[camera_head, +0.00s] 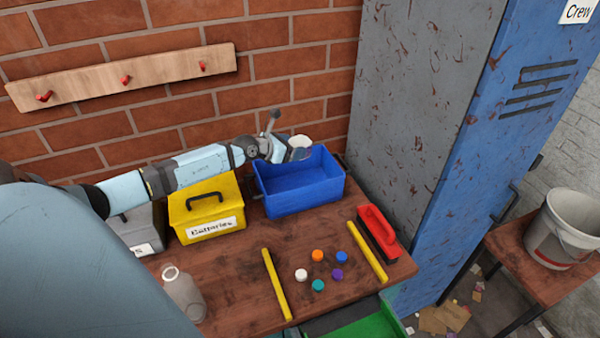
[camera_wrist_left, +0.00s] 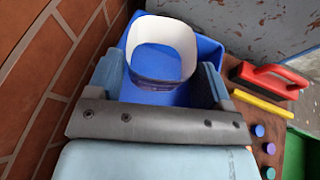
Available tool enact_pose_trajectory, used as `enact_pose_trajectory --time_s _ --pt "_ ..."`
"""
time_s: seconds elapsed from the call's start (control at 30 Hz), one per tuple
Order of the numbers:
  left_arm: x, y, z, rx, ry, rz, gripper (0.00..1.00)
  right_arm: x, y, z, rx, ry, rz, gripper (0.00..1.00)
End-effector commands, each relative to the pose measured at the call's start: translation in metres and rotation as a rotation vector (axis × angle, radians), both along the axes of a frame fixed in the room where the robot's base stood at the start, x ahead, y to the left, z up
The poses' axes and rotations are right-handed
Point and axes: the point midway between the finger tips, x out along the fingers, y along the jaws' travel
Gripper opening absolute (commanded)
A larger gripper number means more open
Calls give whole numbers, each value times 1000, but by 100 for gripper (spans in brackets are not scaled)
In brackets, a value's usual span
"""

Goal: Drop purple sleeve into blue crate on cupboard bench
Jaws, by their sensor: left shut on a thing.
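The sleeve (camera_wrist_left: 160,42), with a pale inside and a dark purple-blue outer strip, is held between the fingers of my left gripper (camera_wrist_left: 160,82). In the head view the sleeve's pale top (camera_head: 299,141) shows beside my left gripper (camera_head: 285,150), over the back of the blue crate (camera_head: 310,200). The crate stands open on the wooden bench (camera_head: 235,270) against the brick wall. In the wrist view the crate (camera_wrist_left: 208,48) lies behind and below the sleeve. The crate's visible inside is empty. My right gripper is not in view.
A yellow batteries box (camera_head: 207,215) stands left of the crate. A glass bottle (camera_head: 183,293) stands front left. A blue locker (camera_head: 480,150) rises at the right.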

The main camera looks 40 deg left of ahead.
Motion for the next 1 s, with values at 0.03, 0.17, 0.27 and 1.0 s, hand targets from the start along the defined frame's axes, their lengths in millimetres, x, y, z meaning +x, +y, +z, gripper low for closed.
enact_pose_trajectory --time_s 0.03,0.17,0.27,1.0 --pt "0 0 -13 1 0 0 58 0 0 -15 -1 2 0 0" --pt "0 0 -21 1 -1 0 58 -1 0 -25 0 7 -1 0" --pt "0 0 -22 1 -1 0 58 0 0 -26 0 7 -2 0" --pt "-11 2 -17 0 1 0 100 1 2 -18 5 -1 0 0"
